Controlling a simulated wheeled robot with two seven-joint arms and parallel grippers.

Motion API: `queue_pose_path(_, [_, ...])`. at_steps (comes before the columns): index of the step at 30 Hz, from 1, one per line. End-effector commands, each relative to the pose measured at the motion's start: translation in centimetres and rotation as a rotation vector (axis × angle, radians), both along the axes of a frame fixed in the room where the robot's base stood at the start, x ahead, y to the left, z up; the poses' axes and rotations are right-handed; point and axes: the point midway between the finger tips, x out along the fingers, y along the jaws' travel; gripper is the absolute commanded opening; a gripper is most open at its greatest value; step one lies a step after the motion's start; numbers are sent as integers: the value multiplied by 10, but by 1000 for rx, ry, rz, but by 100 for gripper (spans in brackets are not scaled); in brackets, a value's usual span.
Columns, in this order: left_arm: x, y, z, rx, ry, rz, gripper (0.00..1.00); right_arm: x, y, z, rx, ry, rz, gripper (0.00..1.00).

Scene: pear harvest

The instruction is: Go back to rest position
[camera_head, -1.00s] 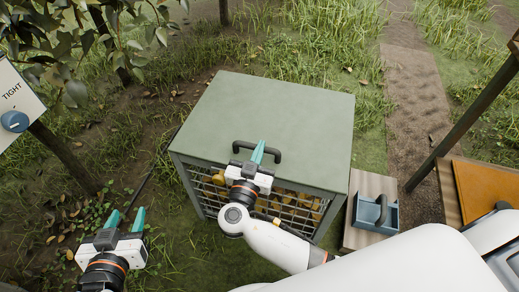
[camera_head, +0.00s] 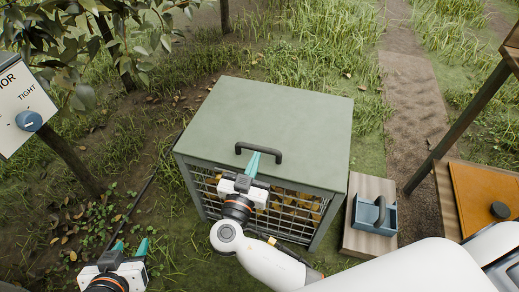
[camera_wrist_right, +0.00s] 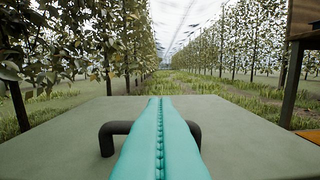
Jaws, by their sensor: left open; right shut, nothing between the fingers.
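My right gripper (camera_head: 252,165) is shut and empty, in front of the green lid (camera_head: 275,115) of a crate, close to its dark handle (camera_head: 277,153). In the right wrist view its teal fingers (camera_wrist_right: 160,130) are pressed together, with the handle (camera_wrist_right: 107,140) showing on both sides behind them. I cannot tell whether they touch it. My left gripper (camera_head: 130,248) is open and empty at the lower left, above the grass. The lid lies flat and closed on the crate, and yellowish pears (camera_head: 290,204) show through the wire front (camera_head: 272,220).
A panel with a blue knob (camera_head: 29,121) stands at the left by a tree. Right of the crate, a blue-grey caddy (camera_head: 374,214) sits on a wooden board (camera_head: 355,240). An orange board (camera_head: 485,192) and a dark post (camera_head: 455,125) are further right. A dirt path (camera_head: 412,100) runs behind.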

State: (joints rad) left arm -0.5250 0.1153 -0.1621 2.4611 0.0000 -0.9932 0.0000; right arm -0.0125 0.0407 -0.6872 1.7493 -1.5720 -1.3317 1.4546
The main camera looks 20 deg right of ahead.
Motion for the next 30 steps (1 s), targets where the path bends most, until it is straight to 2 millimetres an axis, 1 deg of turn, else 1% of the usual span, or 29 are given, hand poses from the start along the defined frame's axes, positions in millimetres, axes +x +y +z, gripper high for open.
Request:
queue_pose_path(1, [0, 0, 0, -1, -3, 0, 44, -7, 6, -2, 3, 2, 1, 0])
queue_pose_path(3, [1, 0, 1, -1, -6, 0, 44, -15, 11, -3, 1, 1, 1, 0])
queue_pose_path(6, [1, -1, 1, -2, -9, 0, 44, -21, 16, -3, 1, -1, -1, 0])
queue_pose_path(13, [1, -1, 1, -3, -12, -1, 44, -25, 19, -3, 0, -1, -1, 0])
queue_pose_path(16, [1, -1, 2, -4, -11, -2, 44, -26, 14, -8, 9, 36, -3, 0])
queue_pose_path(17, [1, -1, 2, -4, -11, -2, 44, -27, 11, -12, 14, 63, -4, 0])
queue_pose_path(20, [1, -1, 2, -4, -11, -2, 44, -31, -4, -30, 45, 208, 6, 0])
queue_pose_path(24, [1, -1, 2, -4, -11, -2, 44, -45, -25, -61, 113, 474, 92, 0])
queue_pose_path(25, [1, -1, 2, -4, -11, -2, 44, -48, -28, -66, 126, 523, 124, 0])
queue_pose_path(27, [1, -1, 2, -3, -12, -1, 44, -58, -33, -74, 156, 620, 206, 0])
queue_pose_path(30, [1, -1, 2, -3, -12, -1, 44, -70, -36, -76, 181, 708, 339, 0])
